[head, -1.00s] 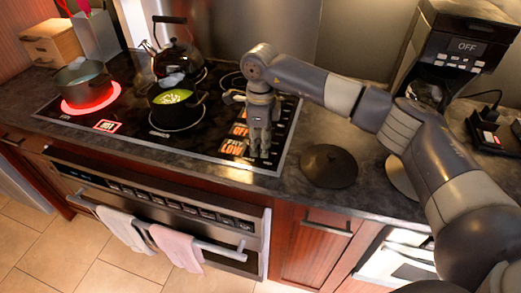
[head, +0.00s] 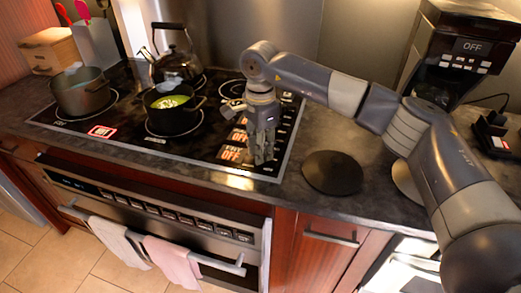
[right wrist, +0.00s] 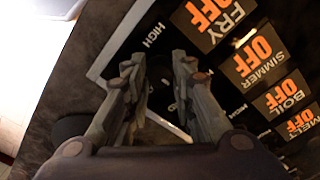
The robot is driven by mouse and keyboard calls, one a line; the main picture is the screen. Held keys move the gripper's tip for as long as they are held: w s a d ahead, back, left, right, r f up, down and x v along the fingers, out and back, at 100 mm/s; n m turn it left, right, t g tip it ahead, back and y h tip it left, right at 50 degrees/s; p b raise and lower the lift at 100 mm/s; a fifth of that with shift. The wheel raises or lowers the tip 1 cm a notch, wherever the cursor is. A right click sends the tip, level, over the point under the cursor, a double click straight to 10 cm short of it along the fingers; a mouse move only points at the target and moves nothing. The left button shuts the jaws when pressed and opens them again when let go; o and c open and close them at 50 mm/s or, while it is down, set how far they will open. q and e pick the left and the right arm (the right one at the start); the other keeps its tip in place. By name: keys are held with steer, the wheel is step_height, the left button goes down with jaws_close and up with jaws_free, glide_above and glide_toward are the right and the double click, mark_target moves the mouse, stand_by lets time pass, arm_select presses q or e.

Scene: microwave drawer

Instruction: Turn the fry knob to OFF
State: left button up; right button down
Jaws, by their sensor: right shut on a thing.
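The fry display (right wrist: 208,18) reads OFF in orange in the right wrist view, and it also shows in the head view (head: 230,155). My right gripper (head: 263,158) points down over the knob row at the front right of the cooktop. In the right wrist view its two fingers (right wrist: 160,80) are closed around the dark fry knob (right wrist: 160,88), which they largely hide. The simmer display (right wrist: 260,55), boil display (right wrist: 284,100) and melt display (right wrist: 301,122) also read OFF. My left gripper is not in view.
A grey pot (head: 82,97) stands on the left burner, which is dark. A black pot with green food (head: 174,118) and a kettle (head: 176,62) stand beside it. A round black disc (head: 332,173) lies on the counter right of the gripper.

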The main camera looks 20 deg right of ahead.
stand_by(0.5)
steer(key=c, duration=1.3)
jaws_free()
steer(key=shift+c, duration=0.2)
step_height(320, 180, up, 12)
